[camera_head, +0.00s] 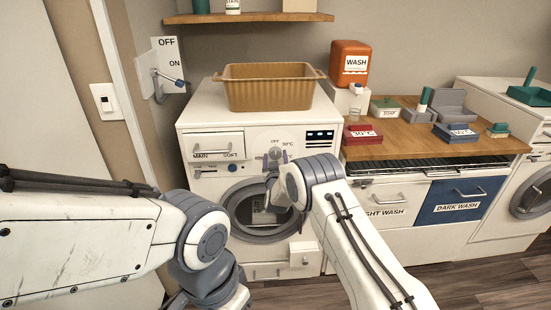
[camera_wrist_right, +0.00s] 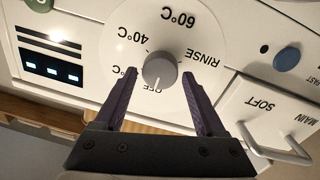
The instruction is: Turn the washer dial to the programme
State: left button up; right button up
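The washer (camera_head: 205,118) stands in the middle of the head view. Its grey round dial (camera_wrist_right: 160,70) sits on a white disc marked OFF, 40°C, 60°C and RINSE in the right wrist view. The dial's pale mark points at OFF. In the head view the dial (camera_head: 275,153) is partly covered by my right gripper (camera_head: 276,162). In the wrist view my right gripper (camera_wrist_right: 160,68) is open, with one purple finger on each side of the dial and gaps visible between fingers and dial. My left arm comes in from the left; its gripper is not visible.
A tan basket (camera_head: 268,88) stands on the washer. A detergent drawer (camera_head: 213,146) is left of the dial; it shows in the wrist view (camera_wrist_right: 270,118) too. An orange WASH container (camera_head: 349,62) and a wooden counter (camera_head: 425,142) are right. A wall lever (camera_head: 168,78) is left.

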grip_shut()
jog(key=c, duration=0.9)
grip_release()
jog(key=shift+c, duration=0.2)
jog(key=shift+f+m+b, duration=0.15)
jog(key=shift+m+b, duration=0.65)
jog(key=shift+b, duration=0.25)
jog(key=m+b, duration=0.3)
jog(key=b, duration=0.1)
jog(key=m+b, duration=0.6)
jog(key=b, duration=0.1)
jog(key=shift+d+f+y+b, duration=0.15)
jog(key=shift+d+y+b, duration=0.1)
jog(key=shift+y+b, duration=0.05)
jog(key=m+b, duration=0.4)
jog(key=b, duration=0.2)
jog(key=m+b, duration=0.5)
jog(key=b, duration=0.1)
jog(key=shift+d+g+y+b, duration=0.1)
jog(key=shift+g+y+b, duration=0.2)
jog(key=shift+y, duration=0.1)
jog(key=shift+m+b, duration=0.8)
jog(key=shift+b, duration=0.05)
